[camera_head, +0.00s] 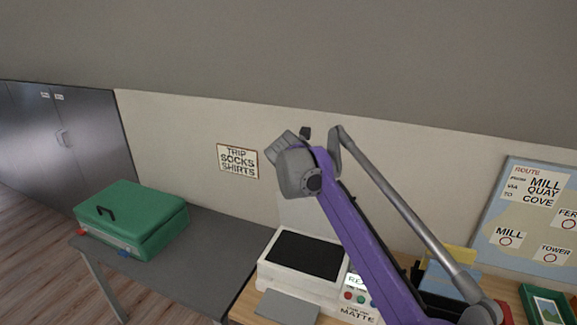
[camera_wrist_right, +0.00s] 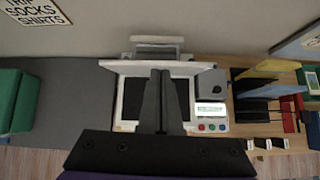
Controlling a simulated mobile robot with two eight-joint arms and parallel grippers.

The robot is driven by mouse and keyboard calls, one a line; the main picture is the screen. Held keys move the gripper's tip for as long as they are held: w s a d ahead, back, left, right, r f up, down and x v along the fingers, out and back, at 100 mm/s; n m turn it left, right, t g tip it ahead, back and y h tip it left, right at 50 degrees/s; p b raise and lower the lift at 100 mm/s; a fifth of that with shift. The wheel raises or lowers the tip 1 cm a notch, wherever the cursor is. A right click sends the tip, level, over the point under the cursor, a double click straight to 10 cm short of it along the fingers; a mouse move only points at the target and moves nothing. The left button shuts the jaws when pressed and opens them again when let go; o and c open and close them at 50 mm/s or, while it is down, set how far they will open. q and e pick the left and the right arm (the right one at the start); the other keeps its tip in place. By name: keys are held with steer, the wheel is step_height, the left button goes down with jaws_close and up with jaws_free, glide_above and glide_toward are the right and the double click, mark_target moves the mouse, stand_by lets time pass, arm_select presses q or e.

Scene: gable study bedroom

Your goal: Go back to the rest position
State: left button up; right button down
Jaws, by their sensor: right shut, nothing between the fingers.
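My right gripper (camera_wrist_right: 161,76) shows in the right wrist view as two dark fingers pressed together, with nothing between them. They appear in front of the white machine (camera_wrist_right: 210,80), above or near its dark panel; the height of the gap is hard to judge. In the head view my purple and grey right arm rises from the lower right and bends in front of the wall. Its fingers are mostly hidden there behind the arm's grey end. The white machine (camera_head: 267,268), with a dark top panel and coloured buttons, stands beside that arm on the wooden desk. My left gripper is in neither view.
A green case (camera_head: 135,215) lies shut on the grey table (camera_head: 215,245) at left. A grey cabinet (camera_head: 70,135) stands far left. Signs (camera_head: 237,161) and a route board (camera_head: 520,215) are on the wall. Coloured folders (camera_wrist_right: 275,67) and a green tray (camera_head: 545,303) sit at right.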

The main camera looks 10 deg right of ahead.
steer(key=s+a+f+m+y, duration=0.1)
steer(key=s+f+m, duration=0.6)
steer(key=s, duration=0.6)
steer(key=s+a+f+m+g+y, duration=0.1)
steer(key=s+f+m+y, duration=0.1)
steer(key=s+f+m, duration=0.6)
steer(key=s+f+m+y, duration=0.2)
steer(key=s+f+m, duration=0.6)
steer(key=s+m, duration=0.5)
steer(key=s, duration=0.5)
steer(key=shift+s+a+f+g, duration=0.2)
steer(key=shift+a+f+g, duration=0.05)
steer(key=shift+a+g, duration=0.15)
